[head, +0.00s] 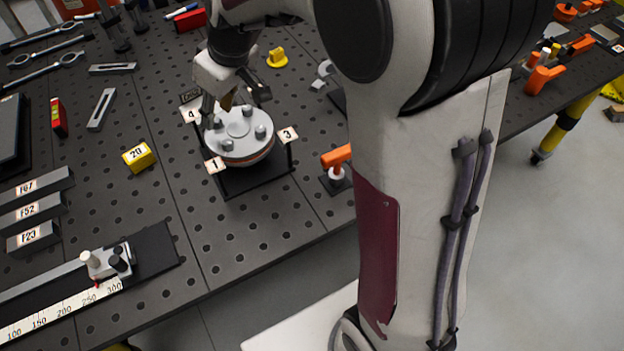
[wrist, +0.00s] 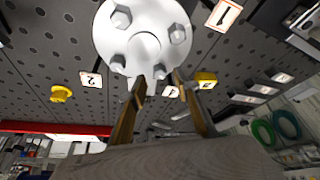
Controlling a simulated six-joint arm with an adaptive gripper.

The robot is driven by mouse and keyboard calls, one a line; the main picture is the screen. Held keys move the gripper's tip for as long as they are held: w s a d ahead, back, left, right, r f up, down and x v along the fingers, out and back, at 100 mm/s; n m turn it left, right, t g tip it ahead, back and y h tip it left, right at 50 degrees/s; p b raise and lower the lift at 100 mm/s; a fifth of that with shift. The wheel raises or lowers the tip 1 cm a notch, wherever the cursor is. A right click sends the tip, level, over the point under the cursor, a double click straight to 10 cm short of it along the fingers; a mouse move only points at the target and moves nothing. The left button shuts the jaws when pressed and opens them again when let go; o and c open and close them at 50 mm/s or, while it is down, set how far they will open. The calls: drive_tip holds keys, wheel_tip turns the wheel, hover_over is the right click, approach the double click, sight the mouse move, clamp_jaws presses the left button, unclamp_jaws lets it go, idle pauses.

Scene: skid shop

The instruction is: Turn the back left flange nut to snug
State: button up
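The round grey flange (head: 238,148) stands on a dark base on the perforated table. Several hex nuts sit around its top, with number cards 1, 3 and 4 beside it. The back left nut (head: 217,123) is near card 4 (head: 190,115). My gripper (head: 228,103) is pointed down over the back of the flange, close to that nut. In the wrist view, the two fingers of my gripper (wrist: 159,78) are apart at the flange's (wrist: 140,48) edge, with no clear grip on anything. Whether the fingertips touch the nut cannot be told.
An orange-handled clamp (head: 337,160) stands right of the flange. A yellow block marked 20 (head: 138,157) lies to the left, and a yellow knob (head: 277,58) behind. Wrenches and bars lie at the left; table in front of the flange is clear.

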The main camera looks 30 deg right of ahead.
drive_tip(key=v, duration=0.5)
drive_tip(key=shift+d+r, duration=0.1)
drive_tip(key=shift+r, duration=0.1)
drive_tip(key=s, duration=0.1)
drive_tip(key=s+f+m, duration=0.1)
drive_tip(key=s+d+f+m, duration=0.1)
drive_tip(key=shift+s+g, duration=0.25)
drive_tip(key=shift+g, duration=0.15)
drive_tip(key=s+d+r+m+t+h, duration=0.1)
drive_tip(key=s+m, duration=0.1)
drive_tip(key=s, duration=0.9)
drive_tip(key=s+d+r+m+t+h, duration=0.1)
drive_tip(key=s+d+m, duration=0.1)
drive_tip(key=s, duration=0.9)
drive_tip(key=shift+d, duration=0.3)
drive_tip(key=shift+s+r, duration=0.1)
drive_tip(key=shift+s, duration=0.1)
idle(0.6)
